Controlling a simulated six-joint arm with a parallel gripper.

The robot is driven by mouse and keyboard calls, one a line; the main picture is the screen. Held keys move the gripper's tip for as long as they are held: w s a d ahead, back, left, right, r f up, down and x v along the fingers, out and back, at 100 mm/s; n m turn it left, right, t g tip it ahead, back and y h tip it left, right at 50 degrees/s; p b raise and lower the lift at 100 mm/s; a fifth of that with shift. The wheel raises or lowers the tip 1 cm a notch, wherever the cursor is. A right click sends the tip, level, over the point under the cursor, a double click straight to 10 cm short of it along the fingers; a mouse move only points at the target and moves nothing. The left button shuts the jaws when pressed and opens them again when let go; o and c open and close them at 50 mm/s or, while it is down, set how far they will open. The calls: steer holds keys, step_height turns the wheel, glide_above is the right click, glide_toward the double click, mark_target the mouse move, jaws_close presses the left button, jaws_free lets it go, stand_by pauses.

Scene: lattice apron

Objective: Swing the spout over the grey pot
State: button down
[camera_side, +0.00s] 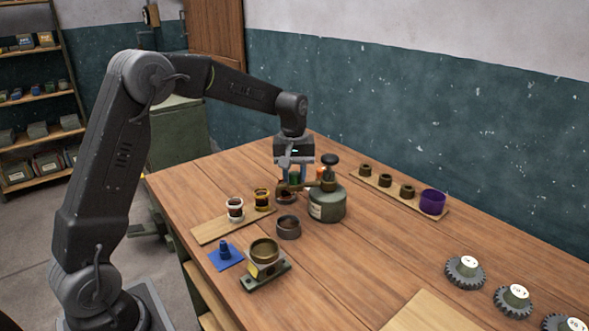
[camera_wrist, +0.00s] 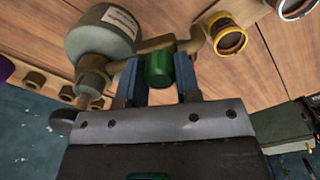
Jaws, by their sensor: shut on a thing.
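My gripper (camera_side: 293,180) is shut on a green knob, which shows between the fingers in the wrist view (camera_wrist: 159,69). The knob stands on the brass spout (camera_wrist: 150,45), an arm reaching out from the grey-green tank (camera_side: 327,205) with a dark cap. The tank also shows in the wrist view (camera_wrist: 100,40). The spout's outer end points left in the side view, above a dark round shape partly hidden by the gripper. A dark grey pot (camera_side: 288,228) stands on the table in front of the tank, apart from the spout's end.
A board left of the spout holds a white-banded pot (camera_side: 235,210) and a yellow-banded pot (camera_side: 262,199). A brass fixture (camera_side: 264,258) and blue mat (camera_side: 232,262) lie nearer. Behind, a board carries brown rings and a purple pot (camera_side: 432,202). Gears (camera_side: 465,272) stand right.

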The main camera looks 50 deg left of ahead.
steer(key=d+n, duration=0.2)
steer(key=shift+s+n, duration=0.4)
steer(key=shift+s+d+n, duration=0.15)
steer(key=shift+d+n, duration=1)
steer(key=shift+n, duration=0.45)
steer(key=c, duration=0.8)
jaws_free()
step_height(320, 180, up, 14)
steer(key=shift+s+d, duration=0.1)
steer(key=shift+s, duration=0.1)
